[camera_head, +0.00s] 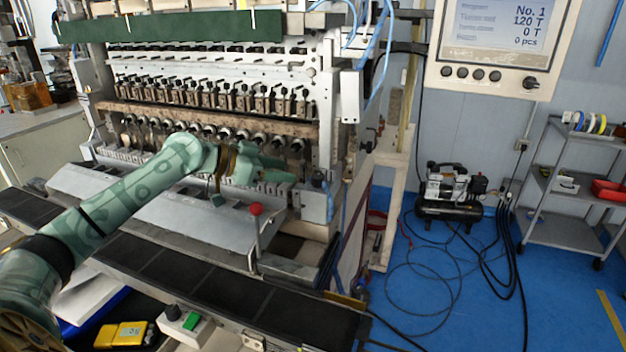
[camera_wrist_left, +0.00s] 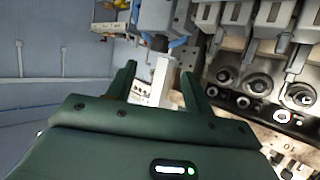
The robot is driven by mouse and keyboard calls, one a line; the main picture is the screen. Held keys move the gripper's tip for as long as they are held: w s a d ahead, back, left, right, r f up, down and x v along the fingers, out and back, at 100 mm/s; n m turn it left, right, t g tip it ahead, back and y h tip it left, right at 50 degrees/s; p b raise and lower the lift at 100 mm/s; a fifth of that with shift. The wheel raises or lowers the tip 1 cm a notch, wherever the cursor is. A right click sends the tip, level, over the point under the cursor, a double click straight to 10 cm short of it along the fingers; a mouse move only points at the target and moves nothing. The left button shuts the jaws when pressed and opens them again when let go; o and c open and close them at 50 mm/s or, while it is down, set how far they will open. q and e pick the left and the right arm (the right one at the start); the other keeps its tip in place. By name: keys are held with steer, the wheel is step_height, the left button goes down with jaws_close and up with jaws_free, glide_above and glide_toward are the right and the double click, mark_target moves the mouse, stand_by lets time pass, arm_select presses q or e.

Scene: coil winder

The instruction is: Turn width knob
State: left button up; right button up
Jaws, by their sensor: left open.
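The coil winder (camera_head: 220,80) fills the left and middle of the head view. I cannot tell for certain which knob is the width knob. The control panel (camera_head: 505,45) at the upper right has several small dark knobs (camera_head: 478,74) in a row and a separate black knob (camera_head: 531,83) at its right. My left gripper (camera_head: 288,169) is open in front of the right part of the winder, with its fingers pointing right, well away from the panel. In the left wrist view the gripper (camera_wrist_left: 157,82) shows two spread fingers with nothing held. My right gripper is not in view.
A red-topped lever (camera_head: 256,210) stands at the winder's front, just below my left gripper. A row of spindles (camera_wrist_left: 265,90) lies close beside the fingers in the left wrist view. A compressor (camera_head: 450,188) and a grey trolley (camera_head: 570,185) stand on the blue floor at right.

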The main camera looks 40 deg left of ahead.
mark_target(316, 176)
arm_select(q)
steer(key=b+x, duration=0.1)
steer(key=x, duration=0.7)
steer(key=shift+w+d+f, duration=0.1)
steer(key=shift+w+d, duration=0.2)
steer(key=c, duration=1)
